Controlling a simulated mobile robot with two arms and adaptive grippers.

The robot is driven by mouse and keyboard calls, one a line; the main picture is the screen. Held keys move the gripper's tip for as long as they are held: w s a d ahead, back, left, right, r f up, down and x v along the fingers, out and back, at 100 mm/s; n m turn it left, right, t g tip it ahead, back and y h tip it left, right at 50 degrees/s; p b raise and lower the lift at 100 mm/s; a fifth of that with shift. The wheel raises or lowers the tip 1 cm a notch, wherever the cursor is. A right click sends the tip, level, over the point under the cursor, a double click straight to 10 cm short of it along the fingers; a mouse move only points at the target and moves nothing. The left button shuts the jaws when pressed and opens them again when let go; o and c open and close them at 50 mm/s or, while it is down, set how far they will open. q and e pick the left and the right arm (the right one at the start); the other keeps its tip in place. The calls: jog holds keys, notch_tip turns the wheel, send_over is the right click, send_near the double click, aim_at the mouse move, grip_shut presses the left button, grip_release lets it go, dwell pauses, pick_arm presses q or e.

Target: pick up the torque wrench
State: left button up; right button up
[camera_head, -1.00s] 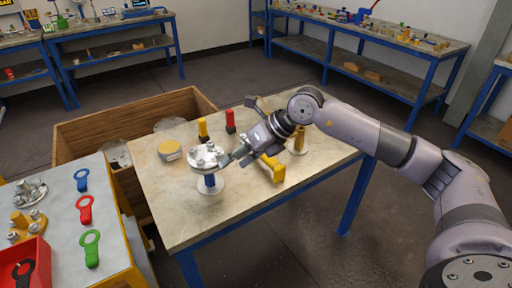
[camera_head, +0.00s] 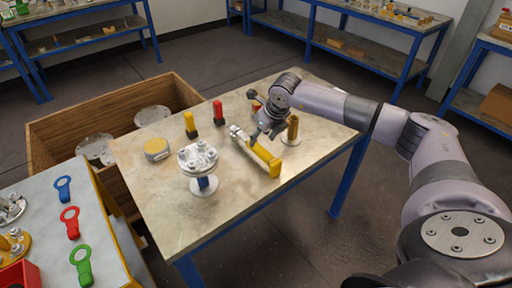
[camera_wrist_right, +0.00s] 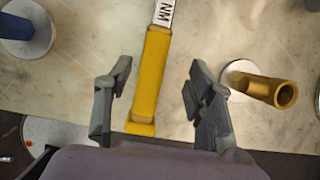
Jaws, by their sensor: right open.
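The torque wrench (camera_head: 264,157) lies on the stone-topped table, with a yellow handle toward the front and a silver head toward the back left. In the right wrist view its yellow handle (camera_wrist_right: 151,75) runs between my fingers, with a white "NM" label above it. My right gripper (camera_head: 262,128) is over the wrench and points down. In the right wrist view the right gripper (camera_wrist_right: 155,90) is open, with one finger on each side of the handle, apart from it. My left gripper is not in view.
A flanged vessel (camera_head: 198,160) stands left of the wrench, and a brass cylinder (camera_head: 292,131) stands close on its right. Red (camera_head: 218,112) and yellow (camera_head: 190,125) pieces stand behind. A wooden crate (camera_head: 60,125) is left of the table. The table's front is clear.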

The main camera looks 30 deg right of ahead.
aim_at(256, 145)
jog(key=shift+w+f, duration=0.1)
jog(key=shift+f, duration=0.3)
jog(key=x, duration=0.1)
jog(key=p+x, duration=0.1)
jog(key=x, duration=0.2)
jog(key=shift+w+a+f+p, duration=0.1)
jog(key=shift+a+f+p, duration=0.2)
jog(key=shift+a, duration=0.1)
jog(key=shift+w+f, duration=0.1)
jog(key=shift+f, duration=0.05)
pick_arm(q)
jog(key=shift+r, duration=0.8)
pick_arm(e)
jog(key=shift+c, duration=0.4)
jog(key=c, duration=0.7)
grip_shut()
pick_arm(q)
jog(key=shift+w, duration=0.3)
